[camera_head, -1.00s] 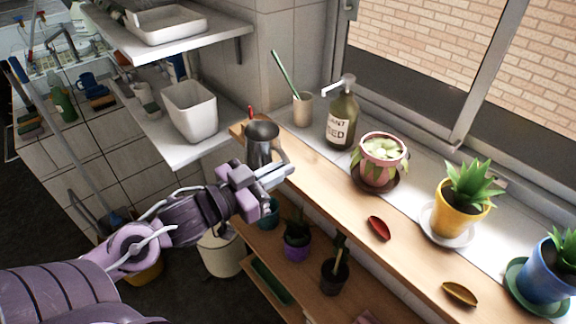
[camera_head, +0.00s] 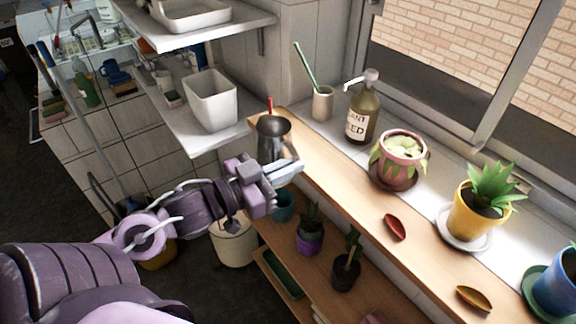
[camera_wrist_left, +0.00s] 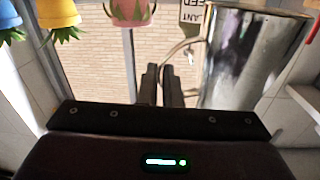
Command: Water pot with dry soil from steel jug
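The steel jug (camera_head: 273,136) appears upright at the left end of the wooden shelf, overlapping its edge; its base is partly hidden behind my gripper. My left gripper (camera_head: 288,172) is at its handle side. In the left wrist view the fingers (camera_wrist_left: 160,86) are close together at the handle, beside the shiny jug body (camera_wrist_left: 250,55). Along the sill stand a pink pot (camera_head: 400,160) with a pale plant, a yellow pot (camera_head: 474,222) with a spiky plant and dark soil, and a blue pot (camera_head: 560,282), cut off at right. I cannot tell which soil is dry. My right gripper is out of view.
A pump bottle (camera_head: 362,118) and a beige cup (camera_head: 322,104) stand behind the jug. A red dish (camera_head: 395,227) and a yellow-brown dish (camera_head: 473,298) lie on the wooden shelf (camera_head: 350,200). Small pots sit below. White shelves (camera_head: 205,135) are at left.

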